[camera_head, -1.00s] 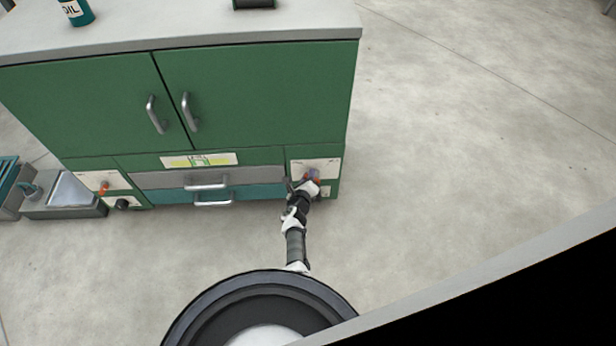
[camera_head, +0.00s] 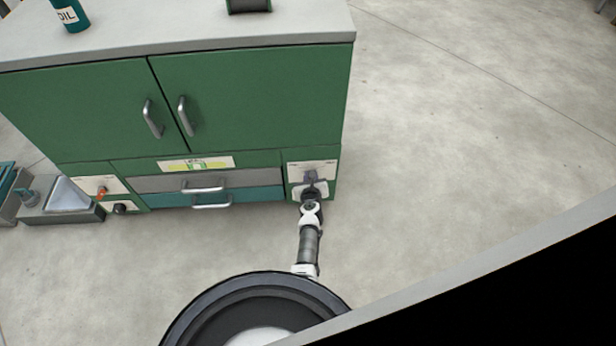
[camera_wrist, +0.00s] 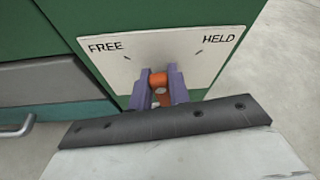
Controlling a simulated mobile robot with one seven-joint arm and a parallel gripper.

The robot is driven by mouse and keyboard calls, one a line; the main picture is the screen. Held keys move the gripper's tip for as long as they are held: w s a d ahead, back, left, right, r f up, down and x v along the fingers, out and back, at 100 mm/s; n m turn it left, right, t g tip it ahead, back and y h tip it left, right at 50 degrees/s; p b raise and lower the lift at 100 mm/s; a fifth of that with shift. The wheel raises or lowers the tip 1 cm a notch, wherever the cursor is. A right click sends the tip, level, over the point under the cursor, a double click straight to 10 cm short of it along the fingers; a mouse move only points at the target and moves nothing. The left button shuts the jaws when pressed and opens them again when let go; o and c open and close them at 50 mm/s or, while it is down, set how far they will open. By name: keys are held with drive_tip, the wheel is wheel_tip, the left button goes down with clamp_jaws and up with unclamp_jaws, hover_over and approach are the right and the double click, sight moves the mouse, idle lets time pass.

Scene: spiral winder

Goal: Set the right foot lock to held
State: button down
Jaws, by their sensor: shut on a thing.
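The right foot lock is an orange knob or lever (camera_wrist: 158,79) in front of a white plate (camera_wrist: 165,52) marked FREE at left and HELD at right, each with a short tick. The orange part is between the two ticks in the wrist view; its exact angle is hard to tell. My gripper (camera_wrist: 159,74) is shut on it, one purple finger on either side. In the head view my gripper (camera_head: 311,177) is at the cabinet's lower right panel (camera_head: 325,167) and hides the orange part.
The green cabinet (camera_head: 260,95) has two doors above and a grey and a teal drawer (camera_head: 250,198) with bar handles left of my gripper. Another orange knob (camera_head: 101,191) and a black knob (camera_head: 120,207) are at lower left. Open floor (camera_head: 450,150) lies to the right.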

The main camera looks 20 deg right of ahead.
drive_tip(key=d+m+y, duration=0.1)
drive_tip(key=m, duration=0.1)
drive_tip(key=d+m+t+y, duration=0.1)
drive_tip(key=m+y, duration=0.1)
drive_tip(key=m, duration=0.1)
drive_tip(key=d+f+m+t+y, duration=0.1)
drive_tip(key=m, duration=0.1)
drive_tip(key=shift+s+d+y+b, duration=0.3)
drive_tip(key=shift+s+b, duration=0.1)
drive_tip(key=shift+m, duration=0.4)
drive_tip(key=c, duration=1.3)
unclamp_jaws()
drive_tip(key=shift+f, duration=0.1)
drive_tip(key=shift+s, duration=0.1)
